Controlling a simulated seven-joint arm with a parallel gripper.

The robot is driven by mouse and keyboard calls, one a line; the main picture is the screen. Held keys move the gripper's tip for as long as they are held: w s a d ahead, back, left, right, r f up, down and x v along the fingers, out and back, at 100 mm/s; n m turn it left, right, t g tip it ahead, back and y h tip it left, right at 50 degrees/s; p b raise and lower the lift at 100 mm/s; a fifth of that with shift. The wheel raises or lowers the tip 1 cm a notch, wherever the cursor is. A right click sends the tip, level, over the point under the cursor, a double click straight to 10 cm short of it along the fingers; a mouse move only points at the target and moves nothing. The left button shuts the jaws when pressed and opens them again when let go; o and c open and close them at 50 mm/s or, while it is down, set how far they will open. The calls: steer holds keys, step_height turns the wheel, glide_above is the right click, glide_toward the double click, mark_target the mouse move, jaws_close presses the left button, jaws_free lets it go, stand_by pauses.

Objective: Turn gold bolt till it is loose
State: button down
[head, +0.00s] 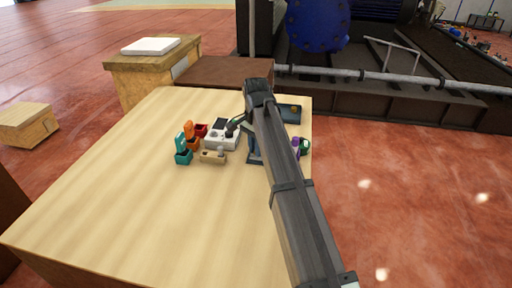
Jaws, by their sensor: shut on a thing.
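My gripper (231,129) reaches down to the right part of a white block (215,144) with a dark panel at its back. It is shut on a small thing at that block. The fingertips and what they hold are too small and too covered to make out. I cannot pick out the gold bolt in this view. A round grey feature shows on the block's top, left of my gripper.
A small wooden block (210,157) lies in front. Purple and green items (300,146) stand right of my arm. The wooden table's (130,200) left and front are clear.

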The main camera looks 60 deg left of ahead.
steer(key=n, duration=0.5)
steer(key=shift+n, duration=0.3)
steer(key=n, duration=0.6)
steer(key=shift+n, duration=0.3)
steer(key=n, duration=1.1)
steer(key=shift+n, duration=0.4)
steer(key=c, duration=1.1)
jaws_free()
steer(key=shift+o, duration=0.2)
